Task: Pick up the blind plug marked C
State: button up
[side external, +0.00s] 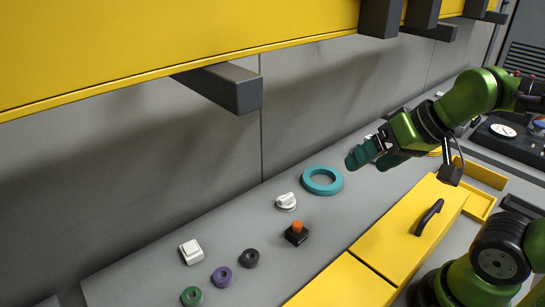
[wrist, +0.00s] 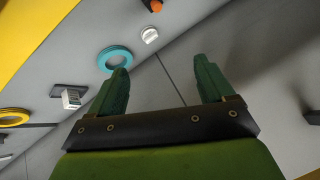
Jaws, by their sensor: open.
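My gripper (side external: 364,156) is open and empty, held above the grey bench to the right of the teal ring. In the wrist view its two green fingers stand wide apart (wrist: 162,68), with only bench and a panel seam between them. I cannot make out a blind plug with a C on it in either view; no lettering is readable. Small round pieces lie on the bench at the lower left in the side view: a green one (side external: 191,296), a purple one (side external: 222,276) and a black one (side external: 250,258).
A teal ring (side external: 322,181), white knob (side external: 286,202), orange button on a black base (side external: 297,233) and white switch (side external: 191,252) sit on the bench. A yellow box with a handle (side external: 412,232) stands in front. A yellow ledge with dark brackets (side external: 226,88) overhangs.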

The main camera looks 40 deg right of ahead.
jog(key=shift+s, duration=0.1)
dwell(0.3)
jog(key=shift+c, duration=0.6)
jog(key=n+g+h, duration=0.2)
jog(key=n+g, duration=0.3)
jog(key=g, duration=0.2)
send_over(297, 223)
jog(key=f, duration=1.6)
jog(key=shift+s+f, duration=0.2)
jog(key=shift+f, duration=0.2)
jog(key=shift+w, duration=0.25)
notch_tip(297, 223, down, 7)
